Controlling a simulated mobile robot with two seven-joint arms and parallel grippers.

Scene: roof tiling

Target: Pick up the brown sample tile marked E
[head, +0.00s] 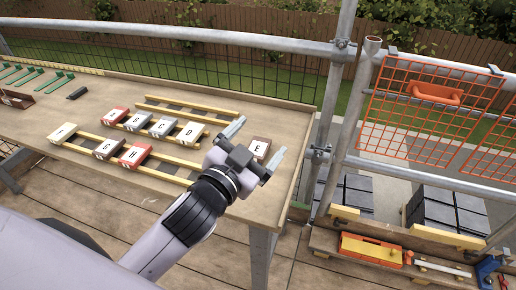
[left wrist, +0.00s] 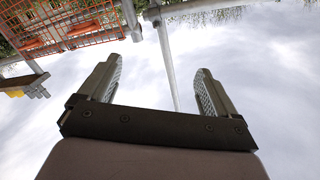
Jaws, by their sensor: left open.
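The brown sample tile marked E (head: 260,149) lies on the wooden table near its right end, letter side up. It is apart from the other tiles. My left gripper (head: 257,150) is open and empty, and in the head view its two fingers appear on either side of the tile. The left wrist view shows the open gripper (left wrist: 160,85) with sky and railing between its fingers and no tile, so the gripper looks to be above the table and not around the tile. My right gripper is not in view.
Lettered tiles, including a red one (head: 134,156), sit on yellow wooden rails (head: 172,158) left of the gripper. Green tools (head: 58,82) lie at the far left. A scaffold pole (head: 334,100) and orange mesh (head: 420,105) stand right of the table (head: 285,120).

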